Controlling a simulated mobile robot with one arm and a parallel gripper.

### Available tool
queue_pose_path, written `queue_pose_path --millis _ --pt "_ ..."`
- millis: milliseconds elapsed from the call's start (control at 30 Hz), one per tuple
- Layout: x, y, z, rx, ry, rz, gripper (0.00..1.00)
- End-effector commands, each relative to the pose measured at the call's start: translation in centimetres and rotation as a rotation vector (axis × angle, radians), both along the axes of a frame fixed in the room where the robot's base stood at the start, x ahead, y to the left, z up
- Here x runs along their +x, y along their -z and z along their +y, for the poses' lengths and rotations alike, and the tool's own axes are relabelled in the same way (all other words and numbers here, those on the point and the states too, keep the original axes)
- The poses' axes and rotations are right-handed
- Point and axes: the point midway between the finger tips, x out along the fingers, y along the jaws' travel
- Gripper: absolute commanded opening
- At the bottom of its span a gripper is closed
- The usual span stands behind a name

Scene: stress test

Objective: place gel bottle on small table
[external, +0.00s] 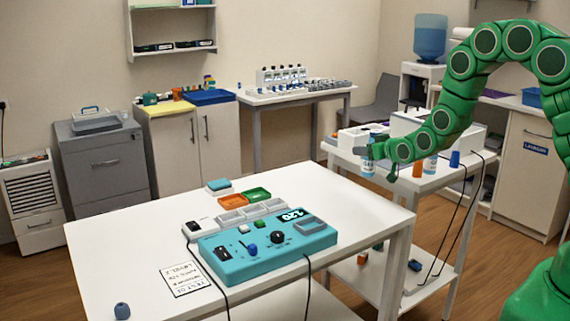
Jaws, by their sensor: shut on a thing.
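My gripper (374,152) is at the end of my green segmented arm, over the near left part of a white side table (400,189) with a lower shelf. It is shut on a small pale bottle with a blue label (368,169), which looks like the gel bottle. The bottle is roughly upright, its top partly hidden by the gripper. I cannot tell whether its base touches the tabletop. A similar bottle (430,164) stands on the side table to the right.
An orange cup (418,168) and a blue cup (454,159) stand on the side table. White devices (437,127) fill its back. Black cables hang at its right. The large front table (350,210) carries a teal control box (262,254); its right part is bare.

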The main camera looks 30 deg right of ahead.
Motion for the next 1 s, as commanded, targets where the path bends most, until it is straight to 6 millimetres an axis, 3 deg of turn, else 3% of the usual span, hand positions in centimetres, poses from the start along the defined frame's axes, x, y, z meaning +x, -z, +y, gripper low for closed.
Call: queue_pose_path --millis 500,1000 --pt "-5.4 -3.1 0.0 0.0 -0.001 -0.004 0.08" --pt "-5.7 -9.1 0.1 0.0 -0.002 -0.002 0.08"
